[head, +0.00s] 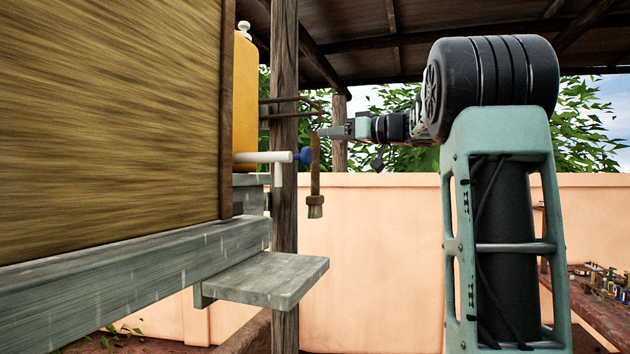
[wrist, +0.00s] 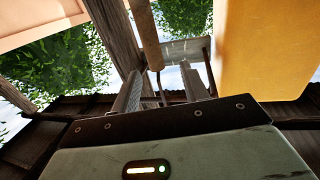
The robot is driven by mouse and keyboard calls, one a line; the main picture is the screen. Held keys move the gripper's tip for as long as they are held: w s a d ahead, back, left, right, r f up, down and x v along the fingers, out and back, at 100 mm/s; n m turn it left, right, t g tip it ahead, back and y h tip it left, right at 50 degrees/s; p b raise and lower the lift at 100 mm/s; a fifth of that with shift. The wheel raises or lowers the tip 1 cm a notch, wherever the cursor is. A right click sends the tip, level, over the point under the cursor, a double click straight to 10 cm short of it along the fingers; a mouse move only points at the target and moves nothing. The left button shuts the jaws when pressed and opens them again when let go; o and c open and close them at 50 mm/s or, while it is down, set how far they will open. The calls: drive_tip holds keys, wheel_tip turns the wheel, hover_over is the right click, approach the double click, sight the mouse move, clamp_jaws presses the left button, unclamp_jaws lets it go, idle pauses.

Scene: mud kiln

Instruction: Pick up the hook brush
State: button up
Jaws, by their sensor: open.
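The brush (head: 315,180) hangs upright with its bristles down, beside the wooden post. It has a long brown wooden handle. My gripper (head: 322,131) is level with the upper part of the handle, coming in from the right. In the wrist view, my gripper (wrist: 162,85) is open, with its two fingers spread. The brush handle (wrist: 146,35) shows beyond and between the fingertips, closer to the left finger. I cannot tell whether a finger touches it. Dark bent metal rods (head: 290,104) reach out from the post above the brush; what holds the brush's top is not clear.
An orange container (head: 246,100) with a white spout (head: 265,157) and blue tap end (head: 303,156) stands close left of the brush. A grey wooden shelf (head: 268,278) juts out below. The wooden post (head: 285,220) is just left. Open space lies before the wall (head: 380,250).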

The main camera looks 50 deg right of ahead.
sight(315, 129)
drive_tip(key=w+p, duration=0.1)
drive_tip(key=w, duration=0.1)
drive_tip(key=w+r+p, duration=0.1)
drive_tip(key=w+p, duration=0.1)
drive_tip(key=w, duration=0.1)
drive_tip(key=shift+w+a, duration=0.2)
drive_tip(key=shift+w, duration=0.05)
drive_tip(key=shift+w+f, duration=0.1)
drive_tip(key=shift+w, duration=0.1)
clamp_jaws()
